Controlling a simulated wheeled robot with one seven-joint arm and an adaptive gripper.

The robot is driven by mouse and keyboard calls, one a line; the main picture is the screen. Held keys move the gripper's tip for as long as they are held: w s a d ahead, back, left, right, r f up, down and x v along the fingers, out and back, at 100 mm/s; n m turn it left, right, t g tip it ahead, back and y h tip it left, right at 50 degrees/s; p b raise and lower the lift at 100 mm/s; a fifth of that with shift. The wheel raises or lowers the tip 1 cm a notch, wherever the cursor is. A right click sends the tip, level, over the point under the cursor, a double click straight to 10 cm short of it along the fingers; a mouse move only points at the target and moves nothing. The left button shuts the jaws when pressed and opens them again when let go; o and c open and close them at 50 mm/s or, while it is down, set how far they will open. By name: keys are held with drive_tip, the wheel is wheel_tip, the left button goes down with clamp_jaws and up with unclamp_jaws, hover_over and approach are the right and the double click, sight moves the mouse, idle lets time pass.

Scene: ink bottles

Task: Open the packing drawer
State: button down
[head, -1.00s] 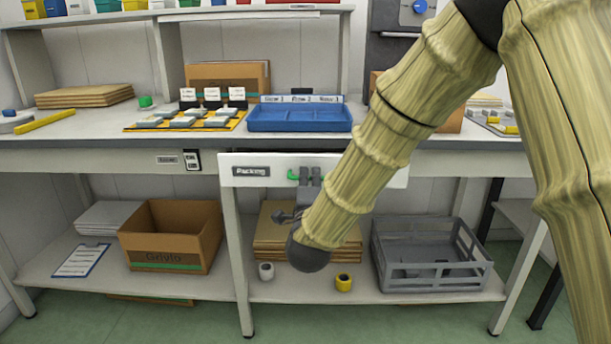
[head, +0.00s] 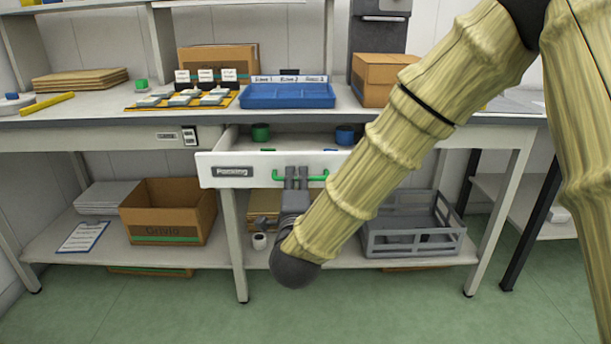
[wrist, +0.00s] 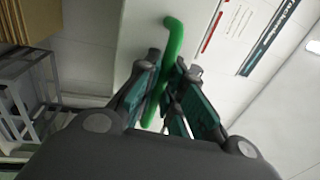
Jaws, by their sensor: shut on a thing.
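The white packing drawer (head: 222,182) is labelled "Packing" and is pulled part way out from under the bench in the head view. Its green bar handle (head: 317,178) runs across the front. My gripper (head: 297,178) is shut on this handle. In the wrist view the green handle (wrist: 173,45) passes between the two fingers of my gripper (wrist: 166,85). Inside the drawer a green ink bottle or pot (head: 261,132) and a blue one (head: 345,135) show. My arm hides the drawer's right part.
A blue tray (head: 290,101), cards and cardboard boxes stand on the bench top. On the lower shelf are an open carton (head: 168,232) at left and a grey crate (head: 415,245) at right, behind and below the drawer. The green floor in front is clear.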

drive_tip(key=c, duration=1.5)
unclamp_jaws()
drive_tip(key=v, duration=1.2)
